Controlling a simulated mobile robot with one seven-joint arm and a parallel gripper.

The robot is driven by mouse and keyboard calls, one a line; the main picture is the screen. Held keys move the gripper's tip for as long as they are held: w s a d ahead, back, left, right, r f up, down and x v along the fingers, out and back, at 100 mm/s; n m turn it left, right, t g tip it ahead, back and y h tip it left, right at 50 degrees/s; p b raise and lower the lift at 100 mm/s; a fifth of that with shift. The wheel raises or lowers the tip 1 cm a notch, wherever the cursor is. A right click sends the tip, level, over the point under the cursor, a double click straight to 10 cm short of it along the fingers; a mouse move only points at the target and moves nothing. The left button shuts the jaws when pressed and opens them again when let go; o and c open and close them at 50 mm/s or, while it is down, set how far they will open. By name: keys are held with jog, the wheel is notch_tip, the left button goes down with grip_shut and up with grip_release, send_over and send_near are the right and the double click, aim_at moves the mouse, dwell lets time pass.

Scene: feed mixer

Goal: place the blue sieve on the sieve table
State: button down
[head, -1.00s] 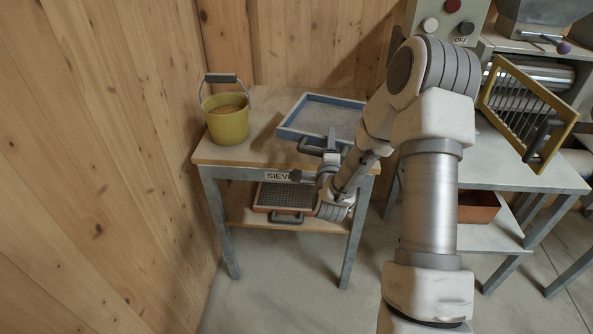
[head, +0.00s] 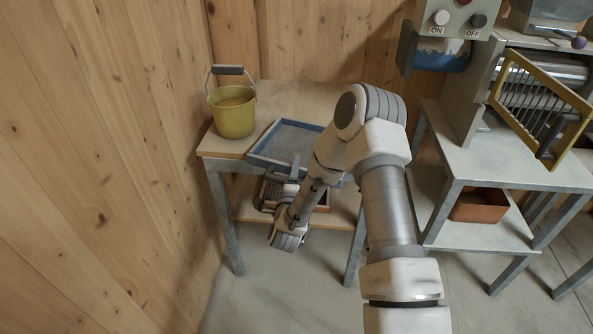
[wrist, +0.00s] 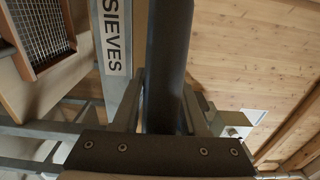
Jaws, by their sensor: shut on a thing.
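The blue sieve (head: 264,138) has a blue rectangular frame and grey mesh. In the head view it is over the front part of the wooden-topped sieve table (head: 295,98), roughly level, its near edge around the table's front edge. I cannot tell whether it touches the top. My gripper (head: 292,172) is at the sieve's near side, in front of the table edge. In the wrist view my gripper (wrist: 165,112) is shut on a dark bar, the sieve's handle (wrist: 168,55). My arm hides the sieve's right side.
A yellow bucket (head: 233,118) stands on the table, close left of the sieve. An orange-framed sieve lies on the lower shelf and shows in the wrist view (wrist: 70,25). The wooden wall is close on the left. The mixer bench (head: 500,160) stands right. The table's back is clear.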

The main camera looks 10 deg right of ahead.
jog(key=shift+f, duration=0.1)
jog(key=shift+c, duration=2.2)
grip_release()
